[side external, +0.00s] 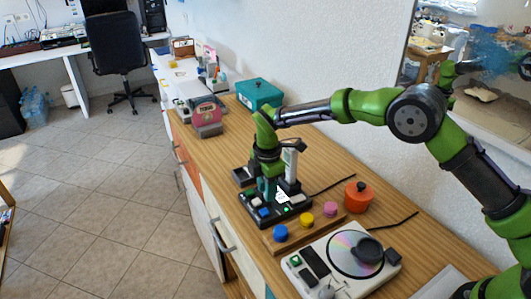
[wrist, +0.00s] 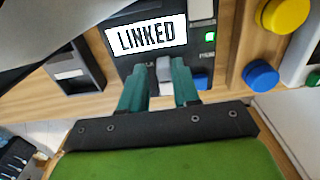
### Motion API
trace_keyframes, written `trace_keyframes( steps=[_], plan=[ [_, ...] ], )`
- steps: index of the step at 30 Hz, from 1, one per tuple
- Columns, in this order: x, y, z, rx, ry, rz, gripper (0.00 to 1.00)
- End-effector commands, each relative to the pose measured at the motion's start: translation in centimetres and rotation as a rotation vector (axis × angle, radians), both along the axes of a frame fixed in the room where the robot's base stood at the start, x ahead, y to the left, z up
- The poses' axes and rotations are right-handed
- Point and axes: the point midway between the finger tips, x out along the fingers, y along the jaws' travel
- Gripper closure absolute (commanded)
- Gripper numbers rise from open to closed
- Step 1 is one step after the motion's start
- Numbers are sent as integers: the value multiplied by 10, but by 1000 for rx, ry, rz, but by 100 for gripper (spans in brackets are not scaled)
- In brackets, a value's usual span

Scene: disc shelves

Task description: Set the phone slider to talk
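The phone (side external: 262,215) is a dark desk unit on the wooden counter, with a white display reading "LINKED" (wrist: 147,35) in the wrist view. A light grey slider knob (wrist: 164,72) shows between the teal fingertips of my gripper (wrist: 160,85). The fingers are apart, one on each side of the knob; whether they touch it is unclear. A label right of the knob is small, and one on its left is partly hidden behind a finger. A green light (wrist: 210,37) is lit on the phone. In the side view my gripper (side external: 269,190) points down over the phone and hides the slider.
A wooden strip with blue (side external: 280,233), yellow (side external: 306,220) and pink (side external: 330,209) knobs lies beside the phone. Near it are an orange pot (side external: 358,196) and a disc player (side external: 320,271). A teal box (side external: 258,95) and a red-grey device (side external: 207,117) stand farther back.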

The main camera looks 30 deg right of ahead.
Motion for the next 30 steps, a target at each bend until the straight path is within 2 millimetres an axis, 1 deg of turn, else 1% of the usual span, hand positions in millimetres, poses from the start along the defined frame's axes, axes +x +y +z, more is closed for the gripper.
trace_keyframes(
  steps=[1,3,11,14,17,20,27,30],
  plan=[
    [1,0,1,1,-3,0,63],
    [0,0,1,0,-2,0,55],
    [-1,0,1,0,2,-1,55],
    [-1,0,6,0,1,0,55],
    [0,0,19,1,-1,0,55],
    [0,0,40,1,-2,-2,55],
    [0,0,100,2,-4,-2,55],
    [0,0,122,1,-2,-2,55]
  ],
)
